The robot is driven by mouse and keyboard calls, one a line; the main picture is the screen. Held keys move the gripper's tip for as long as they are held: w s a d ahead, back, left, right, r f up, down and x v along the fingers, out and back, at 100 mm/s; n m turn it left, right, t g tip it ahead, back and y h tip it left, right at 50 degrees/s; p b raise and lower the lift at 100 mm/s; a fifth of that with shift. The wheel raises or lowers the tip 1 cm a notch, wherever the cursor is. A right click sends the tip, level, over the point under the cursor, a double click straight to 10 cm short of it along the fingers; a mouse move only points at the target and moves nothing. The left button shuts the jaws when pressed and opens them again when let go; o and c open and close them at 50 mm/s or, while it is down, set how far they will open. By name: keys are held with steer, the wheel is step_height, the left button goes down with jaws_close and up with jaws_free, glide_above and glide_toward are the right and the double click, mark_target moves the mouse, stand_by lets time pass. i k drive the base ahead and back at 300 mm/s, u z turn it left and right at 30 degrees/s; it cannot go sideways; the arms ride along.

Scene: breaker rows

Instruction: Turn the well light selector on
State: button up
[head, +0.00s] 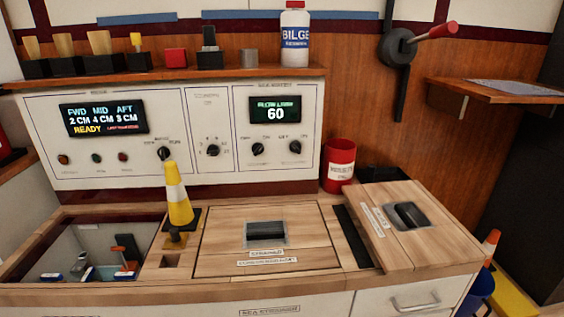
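A white control panel (215,110) stands at the back left, above the wooden counter. It carries several black rotary knobs: one at the left section's right (165,153), one in the middle section (213,150), and two on the right section, a left one (257,149) and a right one (295,147). The small labels are too blurred to tell which knob is the well light selector or how it is set. My gripper is not in view.
A yellow and white cone (178,195) stands on the counter before the left knob. A red container (339,165) stands right of the panel. An open well (80,250) holds small objects at front left. Closed hatches (225,225) lie to the right. A bilge bottle (295,40) stands on the shelf.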

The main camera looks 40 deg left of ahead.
mark_target(295, 147)
steer(key=u, duration=0.8)
steer(key=i, duration=0.85)
steer(key=z, duration=0.1)
